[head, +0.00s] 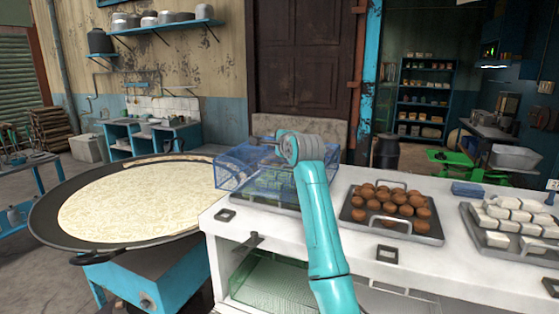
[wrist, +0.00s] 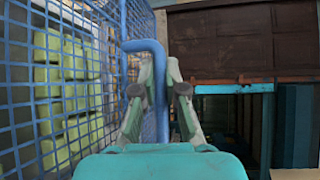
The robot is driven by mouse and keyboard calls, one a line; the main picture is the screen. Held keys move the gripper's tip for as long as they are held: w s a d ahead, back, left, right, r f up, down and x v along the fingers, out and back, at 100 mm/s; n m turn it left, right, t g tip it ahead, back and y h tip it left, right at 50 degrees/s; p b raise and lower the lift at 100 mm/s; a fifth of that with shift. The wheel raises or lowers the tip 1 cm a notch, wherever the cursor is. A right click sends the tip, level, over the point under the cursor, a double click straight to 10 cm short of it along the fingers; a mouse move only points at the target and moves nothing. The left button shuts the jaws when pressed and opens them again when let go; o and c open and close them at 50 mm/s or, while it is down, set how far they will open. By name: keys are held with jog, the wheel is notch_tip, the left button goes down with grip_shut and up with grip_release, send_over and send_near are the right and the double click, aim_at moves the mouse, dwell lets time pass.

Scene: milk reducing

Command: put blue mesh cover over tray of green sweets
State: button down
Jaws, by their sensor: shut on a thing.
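The blue mesh cover (head: 238,172) is at the left end of the white counter, partly in front of the tray of green sweets (head: 278,181). It looks slightly tilted, and its left side reaches past the counter edge toward the pan. My gripper (head: 262,141) is at the cover's top. In the wrist view, my gripper (wrist: 160,78) is shut on the cover's blue bar handle (wrist: 146,45). Pale green sweets (wrist: 62,90) show through the mesh on the left there. My arm hides the tray's right part. I cannot tell whether the cover touches the tray.
A wide pan of milk (head: 140,203) stands left of the counter. A tray of brown sweets (head: 352,216) is right of my arm, and a tray of white sweets (head: 481,232) lies farther right. A small blue item (head: 467,189) sits between them at the back.

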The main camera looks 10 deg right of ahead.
jog(key=shift+a+f, duration=0.15)
jog(key=shift+f, duration=2.4)
jog(key=c, duration=1.2)
grip_release()
jog(key=shift+s+r, duration=0.15)
jog(key=shift+r, duration=0.15)
jog(key=s, duration=0.4)
jog(key=s+r, duration=0.1)
jog(key=s, duration=0.2)
jog(key=s+d, duration=0.1)
jog(key=s, duration=0.3)
jog(key=shift+s+r, duration=0.3)
